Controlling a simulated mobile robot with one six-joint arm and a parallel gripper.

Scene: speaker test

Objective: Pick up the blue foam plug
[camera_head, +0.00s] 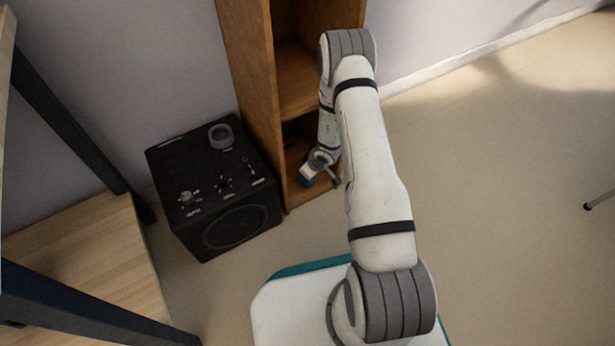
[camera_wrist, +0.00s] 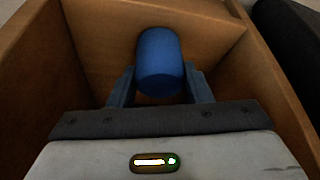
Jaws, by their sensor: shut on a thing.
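The blue foam plug (camera_wrist: 160,58) is a short blue cylinder, seen in the wrist view between the two fingers of my gripper (camera_wrist: 160,88). My gripper is shut on it, inside a compartment of the wooden shelf (camera_wrist: 85,25). In the head view my gripper (camera_head: 313,178) reaches into the lowest compartment of the shelf (camera_head: 247,70). I cannot tell whether the plug touches the compartment floor.
A black speaker (camera_head: 215,185) with knobs on top stands on the floor just left of the shelf. The shelf walls close in around my gripper. A wooden bench with dark legs (camera_head: 95,250) is at the left. Open floor (camera_head: 500,220) lies to the right.

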